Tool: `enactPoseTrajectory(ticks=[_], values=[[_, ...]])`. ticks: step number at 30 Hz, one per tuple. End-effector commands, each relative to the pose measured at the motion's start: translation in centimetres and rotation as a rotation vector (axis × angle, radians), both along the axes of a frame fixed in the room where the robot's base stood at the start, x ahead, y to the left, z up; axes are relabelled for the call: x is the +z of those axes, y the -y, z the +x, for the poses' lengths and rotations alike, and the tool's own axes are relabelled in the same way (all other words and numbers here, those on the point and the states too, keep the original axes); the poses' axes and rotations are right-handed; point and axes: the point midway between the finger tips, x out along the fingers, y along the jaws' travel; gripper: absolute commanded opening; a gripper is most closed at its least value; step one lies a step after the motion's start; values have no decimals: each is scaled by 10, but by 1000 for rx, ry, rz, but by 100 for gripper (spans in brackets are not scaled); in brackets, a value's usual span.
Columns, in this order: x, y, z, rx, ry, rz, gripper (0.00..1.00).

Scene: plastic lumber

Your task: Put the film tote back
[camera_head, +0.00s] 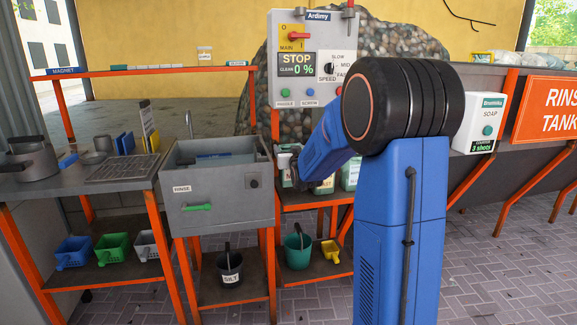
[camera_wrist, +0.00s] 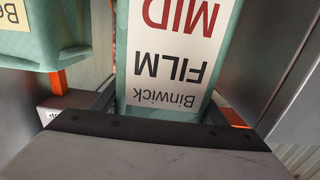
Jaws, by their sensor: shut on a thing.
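The film tote (camera_wrist: 170,60) is teal with a white label reading "Binwick FILM MID", upside down in the wrist view. My gripper (camera_wrist: 162,118) is shut on it, at the label end. In the head view what seems to be the same tote (camera_head: 284,164) shows in part at the shelf right of the rinse sink, with my gripper (camera_head: 294,171) at its right side, mostly hidden by my blue arm. I cannot tell whether the tote rests on the shelf or hangs just above it.
A second teal tote (camera_wrist: 45,35) with a cream label stands close beside it; it also shows in the head view (camera_head: 325,185). Another tote (camera_head: 351,174) is farther right. The rinse sink (camera_head: 222,208) is to the left, the control panel (camera_head: 313,60) above.

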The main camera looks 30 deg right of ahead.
Motion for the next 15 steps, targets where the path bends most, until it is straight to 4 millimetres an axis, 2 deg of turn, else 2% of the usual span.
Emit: enactPoseTrajectory(ticks=[8,15], values=[[-20,0,0,0,0,0,16],[-47,0,0,0,0,0,16]])
